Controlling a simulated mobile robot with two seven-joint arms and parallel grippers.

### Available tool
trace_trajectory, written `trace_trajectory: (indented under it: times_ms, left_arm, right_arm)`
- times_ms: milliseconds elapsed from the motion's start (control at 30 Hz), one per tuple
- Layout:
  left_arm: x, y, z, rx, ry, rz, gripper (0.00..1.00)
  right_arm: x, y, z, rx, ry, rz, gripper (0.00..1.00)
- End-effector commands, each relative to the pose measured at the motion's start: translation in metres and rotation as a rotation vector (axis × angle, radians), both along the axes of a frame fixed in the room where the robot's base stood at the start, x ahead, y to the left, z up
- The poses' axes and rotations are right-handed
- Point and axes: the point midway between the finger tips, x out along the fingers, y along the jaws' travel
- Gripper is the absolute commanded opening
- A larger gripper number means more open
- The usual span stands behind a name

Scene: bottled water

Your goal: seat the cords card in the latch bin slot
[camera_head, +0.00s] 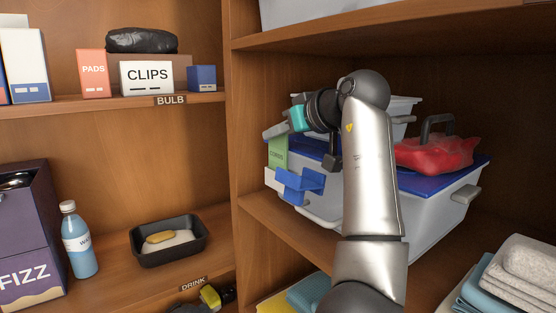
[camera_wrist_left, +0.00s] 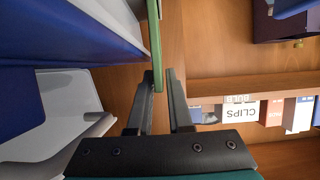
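The green cords card (camera_head: 278,153) is upright at the front of the latch bin (camera_head: 322,212), just above the left part of the blue slot holder (camera_head: 296,184). I cannot tell whether its lower edge is inside the slot. My left gripper (camera_head: 284,130) is at the card's top edge, its fingers mostly hidden in the head view. My right gripper is in neither view.
The bin has a blue lid (camera_head: 430,183) with a red bag (camera_head: 435,153) on top. My left arm hides the bin's middle. Folded towels (camera_head: 520,268) lie at the lower right. A wooden divider (camera_head: 236,130) stands close left of the bin, and a shelf is above.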

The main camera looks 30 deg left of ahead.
Motion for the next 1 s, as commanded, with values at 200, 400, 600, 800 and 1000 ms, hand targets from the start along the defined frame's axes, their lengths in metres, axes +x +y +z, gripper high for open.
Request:
trace_trajectory:
  times_ms: [200, 400, 600, 800, 1000]
  left_arm:
    - [-0.0001, 0.0, 0.0, 0.0, 0.0, 0.0, 0.0]
    - [-0.0001, 0.0, 0.0, 0.0, 0.0, 0.0, 0.0]
    - [-0.0001, 0.0, 0.0001, 0.0, 0.0, 0.0, 0.0]
    - [-0.0001, 0.0, 0.0001, 0.0, 0.0, 0.0, 0.0]
    - [-0.0001, 0.0, 0.0001, 0.0, 0.0, 0.0, 0.0]
  right_arm:
    - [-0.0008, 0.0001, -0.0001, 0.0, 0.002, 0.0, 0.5]
    - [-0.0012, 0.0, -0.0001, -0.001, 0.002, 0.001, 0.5]
    - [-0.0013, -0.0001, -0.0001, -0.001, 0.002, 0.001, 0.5]
    - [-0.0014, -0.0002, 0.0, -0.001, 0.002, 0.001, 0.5]
    - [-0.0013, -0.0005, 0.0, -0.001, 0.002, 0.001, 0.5]
